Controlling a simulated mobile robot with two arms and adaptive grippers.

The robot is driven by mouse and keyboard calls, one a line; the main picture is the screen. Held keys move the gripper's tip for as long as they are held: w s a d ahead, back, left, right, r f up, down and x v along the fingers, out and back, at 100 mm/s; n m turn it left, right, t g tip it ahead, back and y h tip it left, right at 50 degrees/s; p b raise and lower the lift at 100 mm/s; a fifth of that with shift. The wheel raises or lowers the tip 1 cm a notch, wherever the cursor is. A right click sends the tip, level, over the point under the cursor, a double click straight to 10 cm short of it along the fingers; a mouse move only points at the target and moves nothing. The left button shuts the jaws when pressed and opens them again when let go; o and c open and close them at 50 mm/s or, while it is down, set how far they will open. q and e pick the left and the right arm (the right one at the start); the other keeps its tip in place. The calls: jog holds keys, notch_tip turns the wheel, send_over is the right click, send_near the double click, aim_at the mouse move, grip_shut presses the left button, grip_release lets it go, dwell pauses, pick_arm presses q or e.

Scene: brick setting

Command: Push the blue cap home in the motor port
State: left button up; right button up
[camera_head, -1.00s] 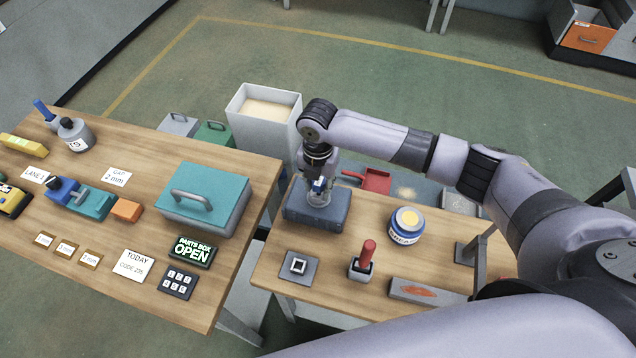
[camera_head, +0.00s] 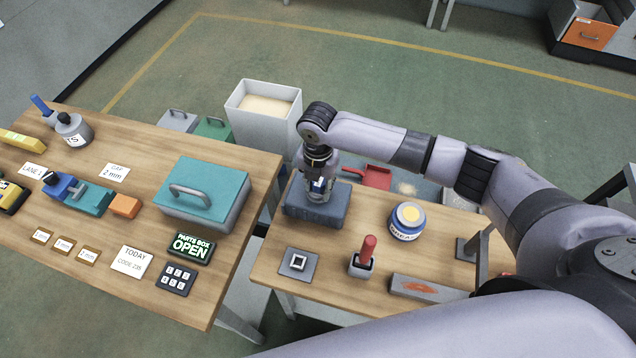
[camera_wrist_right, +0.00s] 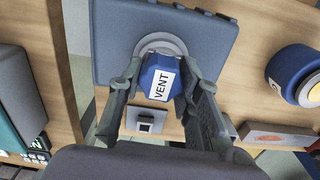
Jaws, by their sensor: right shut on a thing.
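The blue cap (camera_wrist_right: 160,78) carries a white VENT label in the right wrist view. My right gripper (camera_wrist_right: 158,92) is shut on it, one finger on each side. The cap stands at a round grey port ring (camera_wrist_right: 163,44) on the blue-grey motor block (camera_wrist_right: 112,45). Whether it is fully seated cannot be told. In the head view, the motor block (camera_head: 330,208) sits at the back left of the right-hand table, with my right gripper (camera_head: 318,192) pointing down over it. My left gripper is not in view.
Beside the motor block stands a blue-and-white jar (camera_head: 407,222). In front are a grey square socket plate (camera_head: 298,262), a red-handled tool in a holder (camera_head: 364,255) and a grey tray (camera_head: 425,289). A teal-lidded parts box (camera_head: 205,185) is on the left table.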

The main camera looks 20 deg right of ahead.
jog(key=shift+f, duration=0.2)
jog(key=o, duration=1.2)
jog(key=shift+r, duration=0.1)
jog(key=shift+o, duration=0.2)
jog(key=o, duration=0.4)
jog(key=shift+r, duration=0.1)
notch_tip(320, 180, up, 6)
jog(key=p, duration=0.5)
jog(key=shift+p, duration=0.4)
